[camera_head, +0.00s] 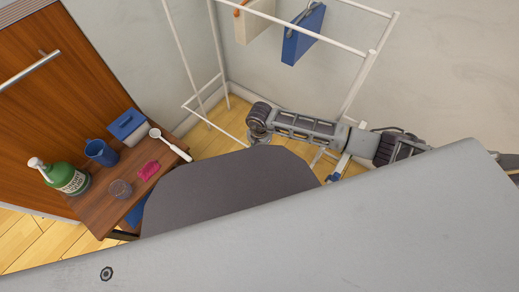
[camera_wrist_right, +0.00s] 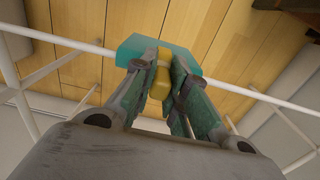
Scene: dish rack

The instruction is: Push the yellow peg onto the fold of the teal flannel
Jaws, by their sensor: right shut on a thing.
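In the right wrist view my right gripper (camera_wrist_right: 166,68) points down, with its two fingers shut on the yellow peg (camera_wrist_right: 161,83). The teal flannel (camera_wrist_right: 135,48) lies just past the fingertips and shows on both sides of them. The far end of the peg overlaps the flannel in the picture. The fingers hide part of both, so I cannot tell how far the peg sits over the fold. In the head view my right arm reaches in from the right to the rack; the peg and teal flannel do not show there. My left gripper is not in view.
The white rack (camera_head: 362,77) stands in the corner, with a cream cloth (camera_head: 254,22) and a blue cloth (camera_head: 302,38) on an upper rail. A wooden table (camera_head: 109,205) at left holds a green bottle (camera_head: 66,178), blue mug (camera_head: 101,152), blue-lidded box (camera_head: 127,126), brush, glass and pink cloth.

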